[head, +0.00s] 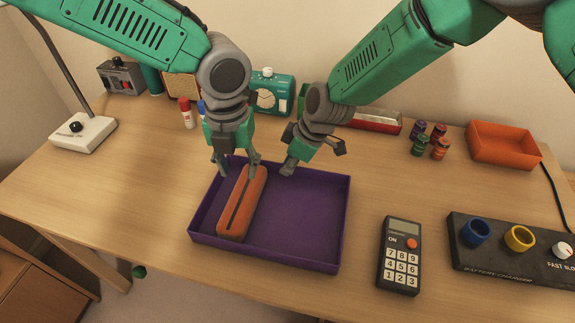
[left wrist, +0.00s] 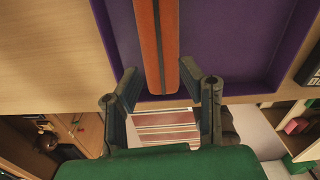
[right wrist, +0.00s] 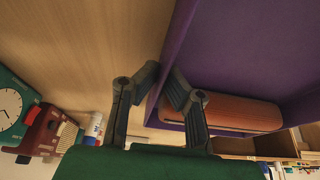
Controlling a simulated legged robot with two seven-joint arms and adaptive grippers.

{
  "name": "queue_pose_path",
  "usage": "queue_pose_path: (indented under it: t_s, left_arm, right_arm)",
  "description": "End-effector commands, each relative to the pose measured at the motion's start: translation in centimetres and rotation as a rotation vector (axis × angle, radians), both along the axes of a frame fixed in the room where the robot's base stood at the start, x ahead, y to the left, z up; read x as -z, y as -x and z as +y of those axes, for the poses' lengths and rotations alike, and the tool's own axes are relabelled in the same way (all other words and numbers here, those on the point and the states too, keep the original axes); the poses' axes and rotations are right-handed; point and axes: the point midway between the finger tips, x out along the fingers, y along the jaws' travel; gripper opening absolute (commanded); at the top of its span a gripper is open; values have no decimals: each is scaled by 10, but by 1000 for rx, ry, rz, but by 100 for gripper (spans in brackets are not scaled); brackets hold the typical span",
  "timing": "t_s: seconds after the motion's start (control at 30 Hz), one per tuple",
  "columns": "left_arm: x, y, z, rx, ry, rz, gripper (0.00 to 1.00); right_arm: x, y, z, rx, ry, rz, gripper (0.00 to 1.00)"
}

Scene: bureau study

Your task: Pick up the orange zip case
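The orange zip case (head: 243,204) is long and rounded, with a dark zip line along it. It lies lengthwise in the left part of the purple tray (head: 320,262). My left gripper (head: 238,168) is open at the case's far end, with its fingers spread to either side. In the left wrist view the case (left wrist: 150,45) lines up with the gap between the open fingers (left wrist: 157,72); I cannot tell whether they touch it. My right gripper (head: 314,158) is open and empty near the tray's far edge. The case also shows in the right wrist view (right wrist: 235,112).
A calculator (head: 400,255) and a battery charger (head: 515,255) stand right of the tray. A green clock (head: 270,95), glue sticks (head: 187,112), small jars (head: 430,140) and an orange bin (head: 500,145) are farther back. A lamp base (head: 83,133) stands left. The desk left of the tray is clear.

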Motion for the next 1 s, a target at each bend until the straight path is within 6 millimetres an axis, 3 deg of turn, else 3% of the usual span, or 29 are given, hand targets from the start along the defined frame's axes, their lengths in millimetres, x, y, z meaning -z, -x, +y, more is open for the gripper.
queue_pose_path:
  t_s: [0.33,0.43,0.47,0.67,1.0]
  left_arm:
    - [0,0,0,0,0,0,34]
    - [-4,0,0,17,0,-2,70]
    - [-7,0,0,34,0,-3,74]
    - [-19,1,0,134,-2,-1,74]
    - [35,1,-1,138,-1,2,74]
  right_arm:
    - [0,0,0,0,0,0,0]
    - [-1,0,0,0,0,-1,0]
    - [-1,0,0,0,0,-1,0]
    - [-1,0,0,0,-1,-1,0]
    - [0,0,0,0,-1,0,0]
